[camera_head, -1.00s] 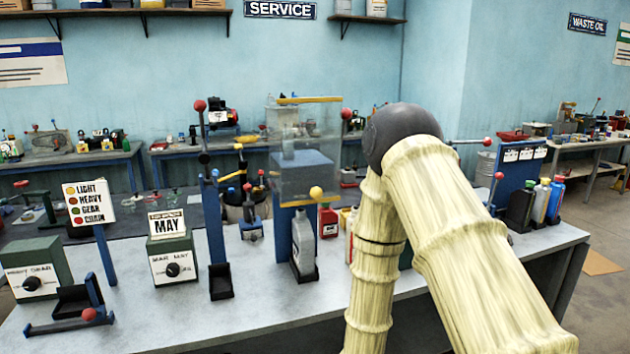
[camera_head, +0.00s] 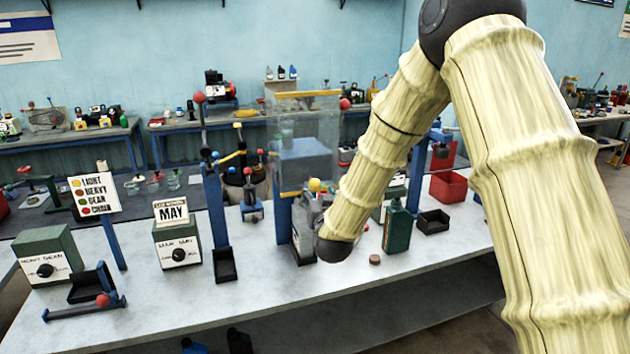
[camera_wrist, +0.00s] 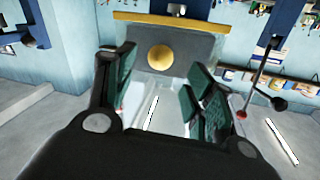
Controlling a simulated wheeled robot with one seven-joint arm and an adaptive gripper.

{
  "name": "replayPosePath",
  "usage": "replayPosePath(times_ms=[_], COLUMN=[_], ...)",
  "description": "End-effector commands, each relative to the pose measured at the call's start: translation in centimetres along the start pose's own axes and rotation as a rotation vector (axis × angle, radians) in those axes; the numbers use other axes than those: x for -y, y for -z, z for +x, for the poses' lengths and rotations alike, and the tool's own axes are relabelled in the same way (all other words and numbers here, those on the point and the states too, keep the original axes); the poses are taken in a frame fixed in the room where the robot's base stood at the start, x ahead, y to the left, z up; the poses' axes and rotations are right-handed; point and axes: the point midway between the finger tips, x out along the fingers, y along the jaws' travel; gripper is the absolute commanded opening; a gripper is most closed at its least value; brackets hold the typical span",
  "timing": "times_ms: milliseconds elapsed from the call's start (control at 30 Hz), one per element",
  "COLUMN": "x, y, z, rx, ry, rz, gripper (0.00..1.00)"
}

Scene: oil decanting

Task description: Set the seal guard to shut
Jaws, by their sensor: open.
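The seal guard (camera_head: 300,130) is a clear panel with yellow top and bottom edges, standing above the middle of the bench. A yellow ball knob (camera_head: 315,184) sits at its lower edge. In the wrist view the knob (camera_wrist: 160,57) shows between the fingers of my gripper (camera_wrist: 162,72), which is open. The knob is ahead of the fingers; I cannot tell whether they touch it. In the head view my wrist hangs in front of the lower guard and partly hides what stands under it.
A blue post with a red knob (camera_head: 198,98) stands left of the guard. A green bottle (camera_head: 397,228), a small brown cap (camera_head: 375,259) and a black tray (camera_head: 433,222) are to the right. The front of the bench (camera_head: 270,300) is clear.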

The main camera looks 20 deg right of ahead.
Motion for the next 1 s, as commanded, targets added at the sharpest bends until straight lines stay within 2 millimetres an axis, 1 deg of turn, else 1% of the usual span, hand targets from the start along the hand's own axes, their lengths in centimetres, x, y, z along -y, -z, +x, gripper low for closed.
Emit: replayPosePath(times_ms=[33,200,300,433,633,900,933,1000], x=[0.1,0.1,0.1,0.1,0.0,0.0,0.0,0.0], y=[0.4,0.3,0.3,0.2,0.1,0.0,0.0,0.0], z=[0.9,3.5,4.9,6.2,7.2,7.3,7.3,7.3], rx=[-0.001,0.001,0.0,0.0,0.0,0.001,0.001,0.001], ry=[0.0,0.0,0.0,0.0,0.0,0.0,0.0,0.0], rz=[0.0,0.0,0.0,0.0,0.0,0.0,0.0,0.0], gripper=[0.54,0.54,0.54,0.54,0.54,0.54,0.52,0.39])
